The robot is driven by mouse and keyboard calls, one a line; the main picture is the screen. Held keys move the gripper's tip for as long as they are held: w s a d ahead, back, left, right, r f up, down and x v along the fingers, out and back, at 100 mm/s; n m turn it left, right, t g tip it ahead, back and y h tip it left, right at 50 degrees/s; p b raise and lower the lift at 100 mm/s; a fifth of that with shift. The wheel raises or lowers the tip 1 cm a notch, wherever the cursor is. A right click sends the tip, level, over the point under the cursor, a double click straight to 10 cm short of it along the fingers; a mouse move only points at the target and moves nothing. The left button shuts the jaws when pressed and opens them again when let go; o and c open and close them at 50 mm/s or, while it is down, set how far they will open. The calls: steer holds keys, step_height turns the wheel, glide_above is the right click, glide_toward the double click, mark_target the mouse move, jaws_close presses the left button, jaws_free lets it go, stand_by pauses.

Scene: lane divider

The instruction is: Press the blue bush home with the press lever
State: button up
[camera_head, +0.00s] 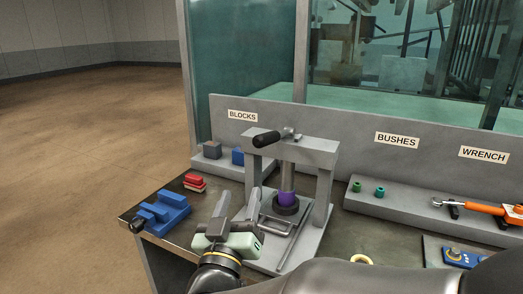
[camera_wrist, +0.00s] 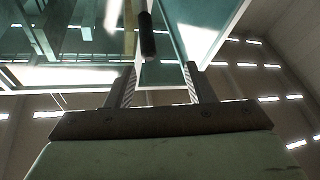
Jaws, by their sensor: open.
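The grey press (camera_head: 318,150) stands on the bench, with its lever (camera_head: 267,139) at the top ending in a black handle. A purple-blue bush (camera_head: 287,199) sits in a dark round holder (camera_head: 285,210) under the press ram (camera_head: 287,176). I cannot tell how deep it sits. My gripper (camera_head: 238,200) is open and empty, pointing up in front of the press, below the lever handle. In the wrist view, the black handle (camera_wrist: 147,38) shows beyond and between my open fingers (camera_wrist: 160,82), apart from them.
A blue vise (camera_head: 160,213) and red blocks (camera_head: 194,182) are at the left. Grey and blue blocks (camera_head: 237,156) stand behind the press. Green bushes (camera_head: 379,192) and an orange wrench (camera_head: 485,207) are on the right rack. A glass-walled enclosure (camera_head: 240,60) rises behind the bench.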

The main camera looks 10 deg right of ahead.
steer(key=s+h, duration=0.1)
steer(key=p, duration=0.7)
glide_toward(265, 139)
steer(key=w+f, duration=0.1)
steer(key=w, duration=0.1)
steer(key=shift+m+h, duration=0.3)
steer(key=x, duration=0.3)
steer(key=p+x, duration=0.1)
steer(key=x, duration=0.3)
steer(key=f+p+x, duration=0.1)
steer(key=x, duration=0.3)
steer(key=shift+w+d, duration=0.15)
steer(key=shift+w, duration=0.1)
steer(key=shift+r, duration=0.1)
jaws_close()
